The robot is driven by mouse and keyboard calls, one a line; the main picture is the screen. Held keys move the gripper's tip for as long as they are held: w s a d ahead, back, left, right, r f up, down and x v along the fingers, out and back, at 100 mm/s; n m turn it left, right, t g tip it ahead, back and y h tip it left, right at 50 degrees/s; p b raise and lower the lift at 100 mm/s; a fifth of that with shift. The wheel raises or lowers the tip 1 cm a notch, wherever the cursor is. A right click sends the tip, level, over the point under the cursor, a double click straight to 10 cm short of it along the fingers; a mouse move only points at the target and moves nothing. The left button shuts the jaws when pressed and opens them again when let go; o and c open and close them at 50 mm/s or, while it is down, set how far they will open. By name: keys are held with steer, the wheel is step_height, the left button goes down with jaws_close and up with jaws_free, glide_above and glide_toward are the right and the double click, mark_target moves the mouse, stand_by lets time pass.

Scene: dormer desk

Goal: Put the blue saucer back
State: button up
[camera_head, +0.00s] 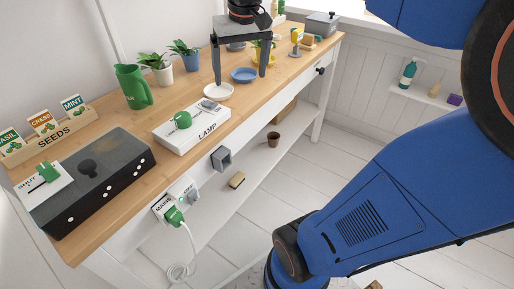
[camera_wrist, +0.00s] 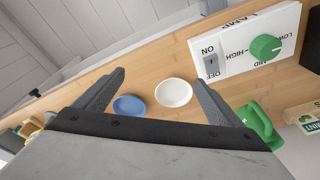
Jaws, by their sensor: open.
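The blue saucer (camera_head: 244,75) lies flat on the wooden desk, behind and right of a white saucer (camera_head: 219,92). In the wrist view the blue saucer (camera_wrist: 129,106) is near the left finger, and the white saucer (camera_wrist: 174,92) is beside it, nearer the middle. Both look empty. My gripper (camera_head: 240,79) points down over the desk with its fingers wide apart and nothing between them. In the wrist view my gripper (camera_wrist: 160,79) is open above the two saucers. I cannot tell the exact height of the fingertips above the desk.
The white lamp panel (camera_head: 192,125) with a green knob is left of the saucers. A green jug (camera_head: 133,86) and potted plants (camera_head: 187,56) stand along the back. A yellow pot (camera_head: 257,59) is close behind my gripper. A grey box (camera_head: 321,24) stands at the far end.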

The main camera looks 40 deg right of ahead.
steer(key=s+a+f+n+t, duration=0.1)
steer(key=s+a+f, duration=0.2)
steer(key=s+f, duration=0.3)
steer(key=s+a+f+n+t, duration=0.1)
steer(key=s+a+f, duration=0.2)
steer(key=s+f, duration=0.4)
steer(key=s, duration=0.3)
steer(key=shift+f+n+t, duration=0.2)
steer(key=shift+n+t, duration=0.1)
